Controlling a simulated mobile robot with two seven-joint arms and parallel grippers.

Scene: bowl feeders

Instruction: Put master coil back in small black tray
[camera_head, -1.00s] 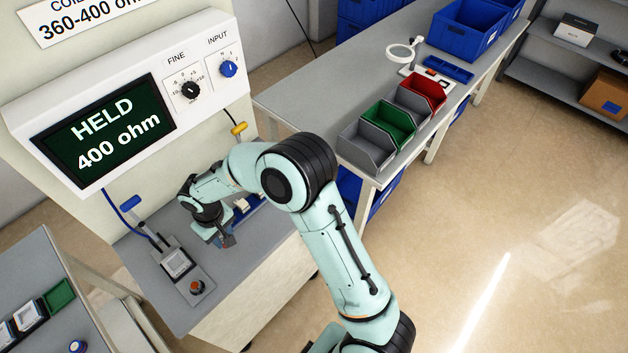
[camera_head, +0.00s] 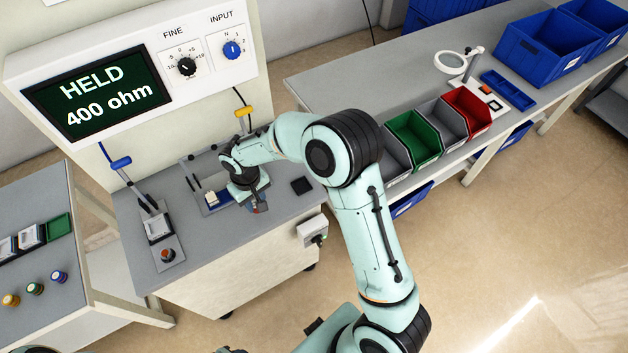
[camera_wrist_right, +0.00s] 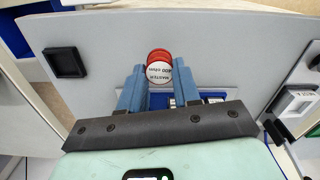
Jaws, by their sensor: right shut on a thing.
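My right gripper (camera_head: 255,206) is low over the grey bench in the head view. In the right wrist view, its blue fingers (camera_wrist_right: 160,90) are shut on the master coil (camera_wrist_right: 158,68), which has a red body and a white label. In the head view the coil is mostly hidden by the gripper. The small black tray (camera_head: 301,186) lies empty on the bench, to the right of the gripper. It also shows at the upper left of the right wrist view (camera_wrist_right: 65,62). My left gripper is not in view.
The meter display (camera_head: 98,92) reads HELD 400 ohm. A test fixture (camera_head: 158,228) with a blue-handled lever stands at the bench's left. A blue tray (camera_head: 212,206) with light parts lies beside the gripper. Grey, green and red bins (camera_head: 414,138) stand on the right table.

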